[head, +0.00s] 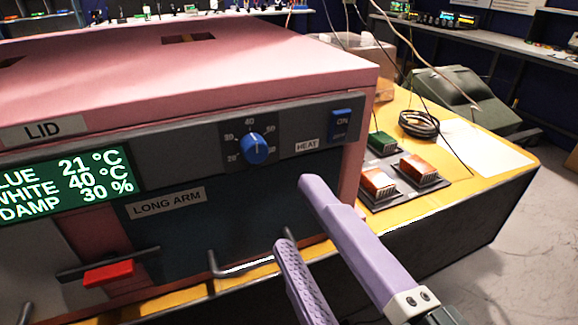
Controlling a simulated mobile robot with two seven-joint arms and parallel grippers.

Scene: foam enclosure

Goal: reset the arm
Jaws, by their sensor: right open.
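A pink foam enclosure (290,75) with a grey front fills the left and middle. A dark panel on its front carries the label "LONG ARM" (166,202). A bent grey bar handle (240,268) stands out low on that panel. My right gripper (298,212) has two lilac fingers, spread apart and empty, in front of the panel. Its lower finger overlaps the right end of the handle; I cannot tell whether they touch. A red lever knob (108,273) sits on a dark bar at lower left. My left gripper is not in view.
A blue dial (254,148) and a blue switch (340,124) are on the upper front. A green display (66,186) reads 21 °C, 40 °C and 30 %. On the yellow bench (440,200) to the right are connector blocks (379,182), a cable coil (418,123) and paper (480,148).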

